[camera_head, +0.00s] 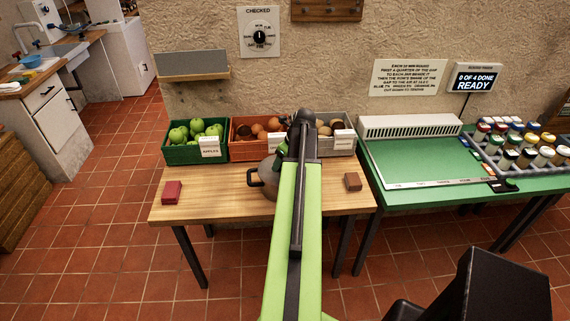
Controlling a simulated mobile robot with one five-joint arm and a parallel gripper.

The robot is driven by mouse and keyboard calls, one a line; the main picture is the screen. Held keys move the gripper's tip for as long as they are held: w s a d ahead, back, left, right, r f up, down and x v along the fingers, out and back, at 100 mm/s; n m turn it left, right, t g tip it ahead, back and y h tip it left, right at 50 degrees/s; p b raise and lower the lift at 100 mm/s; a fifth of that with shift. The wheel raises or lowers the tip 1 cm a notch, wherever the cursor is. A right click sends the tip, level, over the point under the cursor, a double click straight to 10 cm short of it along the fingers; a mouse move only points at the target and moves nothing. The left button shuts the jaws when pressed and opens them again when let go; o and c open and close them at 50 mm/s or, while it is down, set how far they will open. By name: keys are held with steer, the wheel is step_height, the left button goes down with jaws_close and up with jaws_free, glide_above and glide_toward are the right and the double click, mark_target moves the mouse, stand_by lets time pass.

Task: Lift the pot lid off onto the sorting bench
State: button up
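A grey pot (268,175) with a black side handle stands on a wooden bench (225,196). My green arm crosses in front and hides most of the pot, and I cannot make out its lid clearly. My gripper (303,119) is at the far end of the arm, dark and seen from behind, in front of the crates in the picture. Its fingers are hidden, so I cannot tell whether it is open or holds anything. Which bench is the sorting bench is not marked.
Behind the pot stand a green crate of apples (168,153), an orange crate (236,151) and a grey crate (348,140). A red block (172,191) and brown block (353,181) lie on the wood. A green-topped table (405,164) with jars (510,158) stands right.

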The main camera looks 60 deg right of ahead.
steer(key=shift+r, duration=0.1)
steer(key=shift+c, duration=0.3)
jaws_close()
stand_by(0.4)
